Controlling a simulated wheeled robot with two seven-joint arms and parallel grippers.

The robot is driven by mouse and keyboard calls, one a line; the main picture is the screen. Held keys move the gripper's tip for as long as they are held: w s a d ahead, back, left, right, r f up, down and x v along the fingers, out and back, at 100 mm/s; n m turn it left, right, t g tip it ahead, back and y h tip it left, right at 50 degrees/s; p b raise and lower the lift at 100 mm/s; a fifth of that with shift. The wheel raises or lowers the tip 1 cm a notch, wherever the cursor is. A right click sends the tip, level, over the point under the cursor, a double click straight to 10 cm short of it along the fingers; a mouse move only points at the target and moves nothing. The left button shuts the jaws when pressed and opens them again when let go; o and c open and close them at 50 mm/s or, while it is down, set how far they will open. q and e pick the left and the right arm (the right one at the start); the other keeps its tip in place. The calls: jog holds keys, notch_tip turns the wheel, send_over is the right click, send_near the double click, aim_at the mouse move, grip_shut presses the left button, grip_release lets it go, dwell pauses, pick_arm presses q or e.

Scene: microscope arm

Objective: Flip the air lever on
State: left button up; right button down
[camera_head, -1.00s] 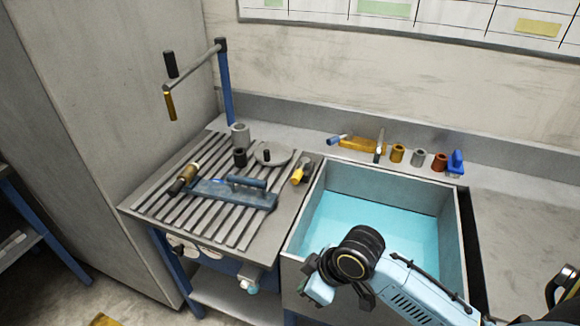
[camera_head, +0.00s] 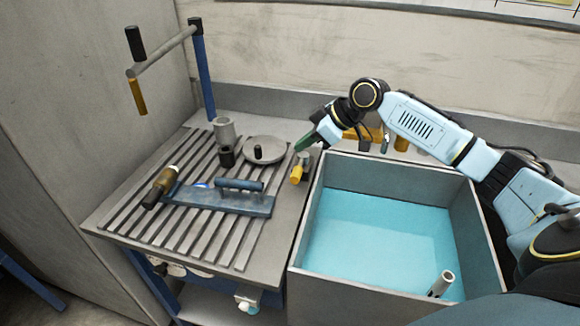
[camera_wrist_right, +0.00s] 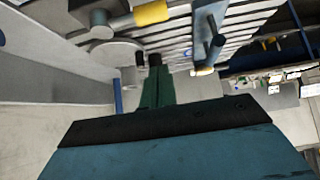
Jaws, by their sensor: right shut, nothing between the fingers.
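A small lever with a yellow grip (camera_head: 297,173), which looks like the air lever, sits at the right edge of the slatted bench top, beside the blue-filled tub. In the right wrist view its yellow grip (camera_wrist_right: 151,13) shows at the top, joined to a grey round fitting (camera_wrist_right: 101,26). My right gripper (camera_head: 303,145) is shut and empty, with dark green fingers just above and behind the lever, seemingly apart from it. In the right wrist view the closed fingers (camera_wrist_right: 155,86) point toward the bench. My left gripper is out of view.
The slatted bench (camera_head: 245,246) holds a blue handled tool (camera_head: 222,200), a brown-handled tool (camera_head: 161,186), a round grey plate (camera_head: 272,150) and grey cylinders. A crank on a blue post (camera_head: 204,75) rises at the back left. The tub (camera_head: 335,290) stands on the right.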

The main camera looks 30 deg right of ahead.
aim_at(299, 169)
jog(key=x, duration=1)
jog(key=shift+a+f, duration=0.1)
jog(key=shift+a, duration=0.1)
jog(key=s+d, duration=0.2)
jog(key=shift+s+d+f+p, duration=0.25)
jog(key=shift+s+p, duration=0.1)
jog(key=shift+p, duration=0.05)
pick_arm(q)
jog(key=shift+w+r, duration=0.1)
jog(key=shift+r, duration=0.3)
pick_arm(e)
jog(key=shift+s+d+f, duration=0.1)
jog(key=shift+s, duration=0.05)
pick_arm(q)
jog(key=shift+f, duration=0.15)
